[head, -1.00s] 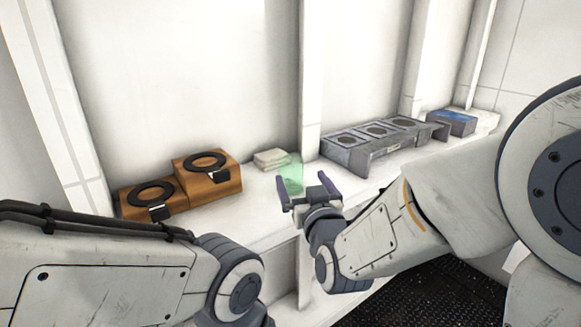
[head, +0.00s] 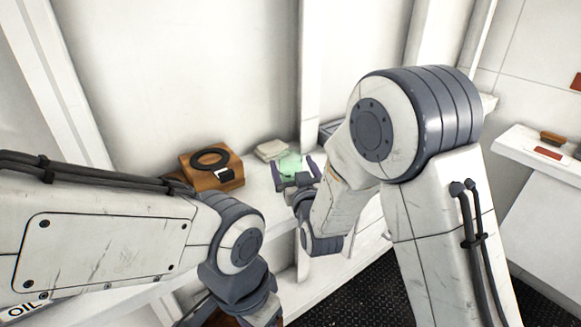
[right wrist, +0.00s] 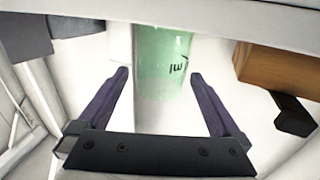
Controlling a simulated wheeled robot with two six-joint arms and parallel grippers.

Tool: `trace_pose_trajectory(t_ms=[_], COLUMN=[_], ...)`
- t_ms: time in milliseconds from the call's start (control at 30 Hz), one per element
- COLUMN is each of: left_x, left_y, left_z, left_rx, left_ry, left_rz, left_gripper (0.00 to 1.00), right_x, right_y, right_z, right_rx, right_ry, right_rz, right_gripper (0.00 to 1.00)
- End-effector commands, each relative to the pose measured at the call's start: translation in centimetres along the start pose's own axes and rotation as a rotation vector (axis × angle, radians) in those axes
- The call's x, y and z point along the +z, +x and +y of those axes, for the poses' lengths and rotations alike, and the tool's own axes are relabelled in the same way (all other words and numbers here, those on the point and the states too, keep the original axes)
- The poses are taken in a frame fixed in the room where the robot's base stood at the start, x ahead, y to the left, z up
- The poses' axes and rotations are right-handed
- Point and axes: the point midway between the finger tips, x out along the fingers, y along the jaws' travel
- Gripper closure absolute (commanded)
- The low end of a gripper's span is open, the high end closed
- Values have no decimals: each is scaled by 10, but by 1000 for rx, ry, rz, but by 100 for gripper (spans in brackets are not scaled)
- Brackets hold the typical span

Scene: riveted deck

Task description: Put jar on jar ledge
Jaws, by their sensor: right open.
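A pale green see-through jar (head: 291,163) stands on the white shelf, beside a small pale block. My right gripper (head: 295,173) is at the jar, open, with its purple fingers on either side of the jar's near part. In the right wrist view the jar (right wrist: 165,60) shows dark lettering, and its near end lies between the tips of the open right gripper (right wrist: 160,76), with gaps on both sides. My left arm comes in from the left, and its fingers are not visible. I cannot tell which surface is the jar ledge.
A wooden box (head: 211,170) with a black ring on top stands left of the jar. A pale block (head: 271,150) lies just behind the jar. My right arm hides most of the grey rack (head: 328,130). A white counter (head: 540,160) with small brown items is at the right.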

Motion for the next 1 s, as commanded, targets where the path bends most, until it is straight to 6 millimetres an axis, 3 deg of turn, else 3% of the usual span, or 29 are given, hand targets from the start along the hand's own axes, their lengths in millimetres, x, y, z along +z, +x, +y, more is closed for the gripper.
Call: trace_pose_trajectory(t_ms=[200,433,600,700,1000], left_x=[-1,-1,-1,-1,-1], left_y=[-10,-9,-9,-9,-12], left_z=[1,1,1,1,1], left_rx=[0,0,0,0,0], left_ry=[0,0,0,0,0], left_rz=[0,0,0,0,0], left_gripper=[50,50,50,50,50], right_x=[-1,0,0,-1,-5], right_y=[24,25,25,25,25], right_z=[0,0,0,0,0], right_rx=[0,-1,-1,0,0], right_ry=[0,-1,0,0,0], right_rz=[0,-1,-1,0,1], right_gripper=[0,0,65,98,98])
